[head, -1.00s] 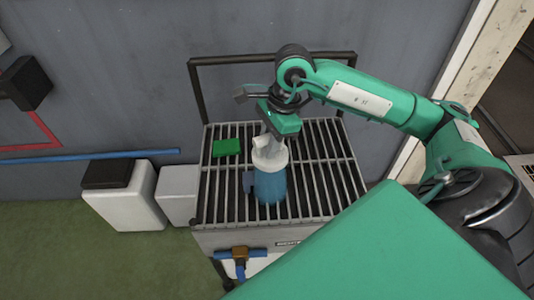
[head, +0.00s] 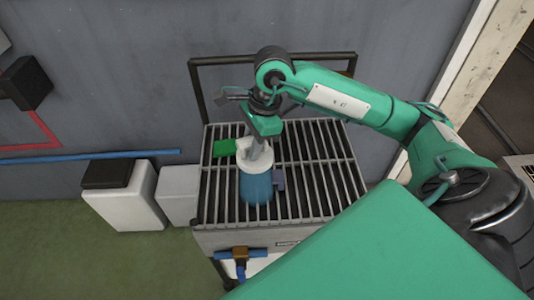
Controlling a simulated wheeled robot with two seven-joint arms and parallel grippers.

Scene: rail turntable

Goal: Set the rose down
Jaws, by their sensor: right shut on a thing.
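The rose (head: 256,186), as I take it, is the blue cylinder with a white collar under my right gripper. It looks upright over the slatted grate (head: 322,190). I cannot tell whether its bottom touches the slats. My right gripper (head: 257,152) points down and is shut on its top; the fingers partly hide the collar. A small grey-blue piece (head: 279,179) shows at its right side. My left gripper is not in view.
A dark rail frame (head: 215,61) rises at the grate's back. White bins (head: 125,200) stand on the left. The right part of the grate is clear.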

